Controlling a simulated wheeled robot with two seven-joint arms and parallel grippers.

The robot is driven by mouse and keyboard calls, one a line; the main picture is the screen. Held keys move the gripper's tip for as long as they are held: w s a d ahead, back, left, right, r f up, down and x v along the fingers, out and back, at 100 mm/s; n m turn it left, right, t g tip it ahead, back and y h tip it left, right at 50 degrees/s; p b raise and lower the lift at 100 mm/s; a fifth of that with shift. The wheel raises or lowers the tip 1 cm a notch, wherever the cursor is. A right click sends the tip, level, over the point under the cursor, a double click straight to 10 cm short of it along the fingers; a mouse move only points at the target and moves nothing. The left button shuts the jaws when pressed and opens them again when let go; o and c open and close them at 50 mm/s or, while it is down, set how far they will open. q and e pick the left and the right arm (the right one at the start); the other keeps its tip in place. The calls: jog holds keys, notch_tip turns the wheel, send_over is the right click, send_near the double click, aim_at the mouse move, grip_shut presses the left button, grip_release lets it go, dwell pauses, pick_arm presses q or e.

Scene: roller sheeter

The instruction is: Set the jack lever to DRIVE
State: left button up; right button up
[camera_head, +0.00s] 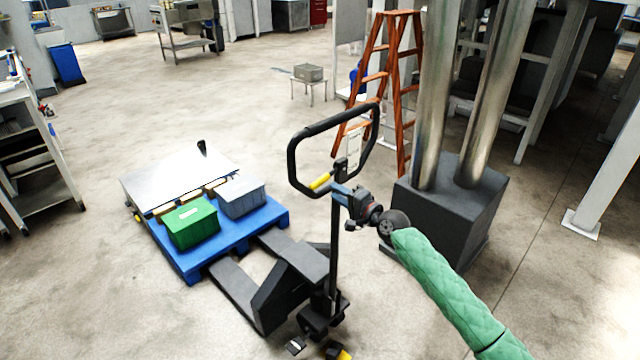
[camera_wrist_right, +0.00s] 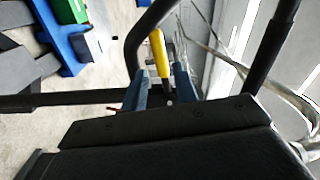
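The pallet jack's black handle loop (camera_head: 292,165) stands upright on its shaft in the middle of the head view. The jack lever (camera_head: 321,180) has a yellow grip and sits at the lower left of the loop. It also shows in the right wrist view (camera_wrist_right: 159,52), pointing up. My right gripper (camera_head: 337,190) has reached the handle from the right. In the wrist view its blue fingers (camera_wrist_right: 163,80) are apart, one on each side of the lever's lower part, with gaps visible. I cannot tell whether either finger touches it. My left gripper is out of view.
The jack's forks run under a blue pallet (camera_head: 190,267) carrying a green crate (camera_head: 192,225), a grey crate (camera_head: 241,196) and a silver machine part. A dark pedestal with metal columns (camera_head: 440,225) stands close behind my right arm. An orange ladder (camera_head: 402,100) stands behind the handle.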

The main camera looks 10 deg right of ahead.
aim_at(321, 184)
jog(key=p+x, duration=0.2)
jog(key=x, duration=0.4)
jog(key=shift+a+r, duration=0.1)
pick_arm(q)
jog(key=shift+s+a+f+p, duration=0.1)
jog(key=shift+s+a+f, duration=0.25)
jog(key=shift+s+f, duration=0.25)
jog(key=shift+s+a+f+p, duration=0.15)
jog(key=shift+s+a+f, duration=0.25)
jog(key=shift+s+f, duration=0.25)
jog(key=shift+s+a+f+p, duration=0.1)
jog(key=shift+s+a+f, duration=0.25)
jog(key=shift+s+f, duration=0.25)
pick_arm(e)
jog(key=shift+x, duration=0.85)
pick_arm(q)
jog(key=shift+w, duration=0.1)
pick_arm(e)
grip_shut()
